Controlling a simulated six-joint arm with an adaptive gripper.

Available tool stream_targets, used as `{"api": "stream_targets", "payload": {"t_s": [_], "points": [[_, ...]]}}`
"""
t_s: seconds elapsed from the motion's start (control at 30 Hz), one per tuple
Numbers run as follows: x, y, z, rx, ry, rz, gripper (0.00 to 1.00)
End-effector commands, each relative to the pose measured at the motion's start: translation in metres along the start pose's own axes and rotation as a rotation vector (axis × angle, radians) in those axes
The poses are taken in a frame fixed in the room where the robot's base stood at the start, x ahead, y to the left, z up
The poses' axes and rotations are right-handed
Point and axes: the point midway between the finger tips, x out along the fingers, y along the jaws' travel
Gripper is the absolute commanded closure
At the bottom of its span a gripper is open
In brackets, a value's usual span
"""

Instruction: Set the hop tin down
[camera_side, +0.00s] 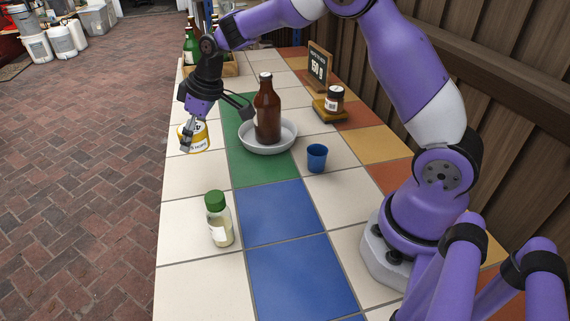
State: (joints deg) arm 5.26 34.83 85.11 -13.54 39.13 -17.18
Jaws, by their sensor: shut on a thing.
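The hop tin (199,144) is a short yellow and white tin with dark lettering on its label. It shows at the left side of the tiled table (185,205), near the table's left edge. My gripper (190,132) points down and is shut on the tin. The fingers cover part of the tin's left and upper side. I cannot tell whether the tin's underside touches the tiles or hangs just above them.
A brown bottle (267,112) stands in a white bowl (250,146) right of the tin. A blue cup (317,158), a green-capped jar (219,222), a small jar (335,97) on a scale-like stand (328,113) and a sign (318,68) stand around. White tiles between tin and green-capped jar are clear.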

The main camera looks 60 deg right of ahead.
Motion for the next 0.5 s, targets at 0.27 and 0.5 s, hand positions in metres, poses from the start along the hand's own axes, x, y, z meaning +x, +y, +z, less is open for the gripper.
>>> {"api": "stream_targets", "payload": {"t_s": [0.27, 0.5], "points": [[0.023, 0.039, 0.005, -0.002, 0.001, -0.001, 0.66], [0.054, 0.039, 0.019, -0.001, -0.003, -0.003, 0.66]]}}
